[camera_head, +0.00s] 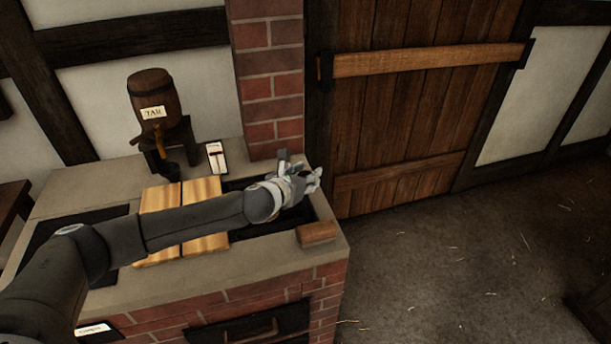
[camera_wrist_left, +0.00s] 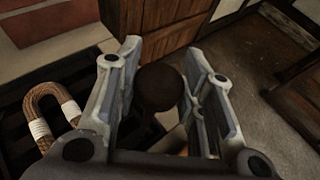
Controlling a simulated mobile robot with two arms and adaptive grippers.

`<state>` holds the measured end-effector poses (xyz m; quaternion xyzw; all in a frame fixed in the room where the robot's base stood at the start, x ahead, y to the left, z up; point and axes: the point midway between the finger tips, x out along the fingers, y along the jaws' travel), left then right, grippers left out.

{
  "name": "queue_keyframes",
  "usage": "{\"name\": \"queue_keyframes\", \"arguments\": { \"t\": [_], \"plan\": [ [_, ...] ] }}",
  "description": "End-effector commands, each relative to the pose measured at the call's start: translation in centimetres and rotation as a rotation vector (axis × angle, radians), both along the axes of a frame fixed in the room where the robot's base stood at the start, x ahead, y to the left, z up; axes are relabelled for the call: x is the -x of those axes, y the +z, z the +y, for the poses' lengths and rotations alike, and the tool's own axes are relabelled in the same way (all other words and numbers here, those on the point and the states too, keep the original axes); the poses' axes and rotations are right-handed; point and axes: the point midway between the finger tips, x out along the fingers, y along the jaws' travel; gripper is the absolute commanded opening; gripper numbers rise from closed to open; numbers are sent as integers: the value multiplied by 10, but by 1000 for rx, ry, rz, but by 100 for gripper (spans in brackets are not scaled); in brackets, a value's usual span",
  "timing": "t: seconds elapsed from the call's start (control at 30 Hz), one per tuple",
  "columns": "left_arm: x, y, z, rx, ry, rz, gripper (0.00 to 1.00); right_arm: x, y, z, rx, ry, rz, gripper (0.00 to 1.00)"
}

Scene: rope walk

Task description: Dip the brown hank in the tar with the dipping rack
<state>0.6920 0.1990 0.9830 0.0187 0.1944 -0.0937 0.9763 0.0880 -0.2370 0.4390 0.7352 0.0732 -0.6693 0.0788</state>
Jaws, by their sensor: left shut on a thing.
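My left gripper (camera_head: 307,180) is over the right end of the brick-sided bench. In the left wrist view its fingers (camera_wrist_left: 162,92) are closed around a dark round knob (camera_wrist_left: 160,86), which looks like a handle of the dipping rack. A brown hank (camera_wrist_left: 46,114) with pale bands lies bent in a U on dark bars (camera_wrist_left: 18,125), left of the fingers. The bars look like the rack over a dark opening (camera_head: 240,184) in the bench top. My arm hides much of this opening in the head view, and I cannot make out the hank there. My right gripper is out of view.
A barrel labelled TAR (camera_head: 152,98) stands at the back of the bench. Pale wooden boards (camera_head: 162,200) cover the middle, beside another dark opening (camera_head: 72,226). A wooden block (camera_head: 317,233) lies at the front right corner. The floor (camera_head: 450,260) to the right is open.

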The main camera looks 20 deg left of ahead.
Motion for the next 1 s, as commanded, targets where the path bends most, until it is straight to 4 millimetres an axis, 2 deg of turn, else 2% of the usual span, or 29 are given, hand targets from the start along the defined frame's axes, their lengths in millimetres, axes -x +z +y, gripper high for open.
{"name": "queue_keyframes", "arguments": {
  "t": [0.03, 0.1, 0.27, 0.5, 0.63, 0.73, 1.0],
  "plan": [
    [0, 0, 0, 0, 0, 0, 7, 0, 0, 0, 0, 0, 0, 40],
    [0, 0, 0, 0, 0, 0, 0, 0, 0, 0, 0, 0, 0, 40],
    [0, -6, 0, 0, 0, 1, 0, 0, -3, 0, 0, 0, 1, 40],
    [1, -63, 0, 0, 0, 6, 0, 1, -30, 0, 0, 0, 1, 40],
    [1, -84, 0, 0, 0, 5, 0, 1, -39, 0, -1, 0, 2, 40],
    [1, -90, 0, 1, -1, 3, 0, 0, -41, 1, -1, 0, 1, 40],
    [2, -92, 0, -1, -1, 6, 0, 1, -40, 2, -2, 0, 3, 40]
  ]
}}
